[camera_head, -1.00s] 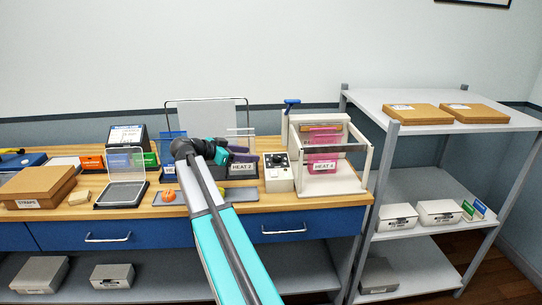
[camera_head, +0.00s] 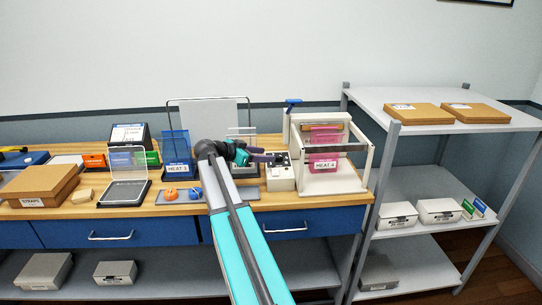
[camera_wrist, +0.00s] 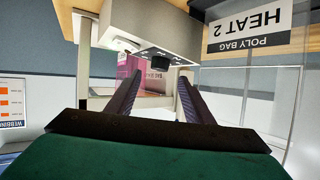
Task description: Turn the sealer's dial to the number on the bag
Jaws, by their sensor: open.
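The sealer (camera_head: 357,165) is a pale frame with a clear front at the right of the bench. A pink bag (camera_head: 323,140) labelled HEAT 4 is in it; pink also shows between my fingers in the wrist view (camera_wrist: 152,82). The sealer's control box (camera_head: 280,180) stands at its left, with a dark dial (camera_head: 278,160) on top. The dial's setting is too small to read. In the wrist view a dark knob (camera_wrist: 160,56) sits on the pale box, beyond my fingertips. My gripper (camera_head: 268,157) is open and empty, beside the box's upper left; its fingers (camera_wrist: 160,82) look apart from the knob.
A blue bag (camera_head: 175,148) labelled HEAT 3 stands left of my arm. A HEAT 2 poly bag label (camera_wrist: 249,30) is close at right in the wrist view. A blue-handled lever (camera_head: 292,102) rises behind the box. Orange and blue rolls (camera_head: 171,196) lie at the front.

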